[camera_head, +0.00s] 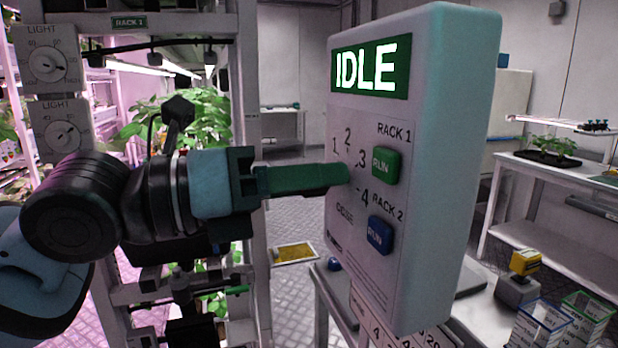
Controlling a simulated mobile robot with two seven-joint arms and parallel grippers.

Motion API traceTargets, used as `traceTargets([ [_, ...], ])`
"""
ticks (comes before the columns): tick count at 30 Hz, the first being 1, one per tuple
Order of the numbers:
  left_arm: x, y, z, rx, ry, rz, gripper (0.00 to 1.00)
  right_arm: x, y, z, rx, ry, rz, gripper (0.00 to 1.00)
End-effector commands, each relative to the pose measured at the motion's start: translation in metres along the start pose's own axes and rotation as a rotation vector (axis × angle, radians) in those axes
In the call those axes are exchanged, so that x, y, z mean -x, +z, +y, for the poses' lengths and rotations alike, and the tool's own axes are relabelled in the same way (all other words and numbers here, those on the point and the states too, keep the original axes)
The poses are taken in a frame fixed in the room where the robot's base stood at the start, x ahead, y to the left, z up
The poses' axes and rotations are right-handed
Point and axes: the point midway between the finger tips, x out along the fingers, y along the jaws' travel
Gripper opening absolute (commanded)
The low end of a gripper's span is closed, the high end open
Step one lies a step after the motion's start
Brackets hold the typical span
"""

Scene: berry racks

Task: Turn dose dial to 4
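A pale dosing box (460,150) stands upright at the centre right, its front panel facing left. Its green screen (370,67) reads IDLE. The dose dial's printed numbers 1, 2, 3 and 4 (364,198) show on the panel, but the dial itself is hidden behind my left gripper's fingers. My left gripper (345,174) reaches in from the left, its green fingers at the dial's place. The fingers overlap in this view, so neither their gap nor a hold on the dial can be seen. My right gripper is not in view.
A green RUN button (386,164) for rack 1 and a blue RUN button (380,235) for rack 2 sit close to the fingertips. Two LIGHT dials (47,64) are on the rack post at left. A bench with a yellow-topped device (525,262) stands at lower right.

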Motion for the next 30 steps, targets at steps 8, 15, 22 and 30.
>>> traceTargets([
  [8, 0.0, 0.0, 0.0, 0.001, 0.0, 0.0, 0.49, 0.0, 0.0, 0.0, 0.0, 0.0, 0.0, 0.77],
  [15, 0.007, 0.0, 0.001, 0.002, 0.002, -0.001, 0.49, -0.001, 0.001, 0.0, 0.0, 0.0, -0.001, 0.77],
  [22, 0.041, -0.001, 0.002, 0.003, 0.004, -0.001, 0.49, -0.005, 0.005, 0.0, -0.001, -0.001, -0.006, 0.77],
  [30, 0.073, -0.001, 0.001, 0.003, 0.002, 0.0, 0.49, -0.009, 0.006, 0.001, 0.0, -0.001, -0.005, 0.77],
])
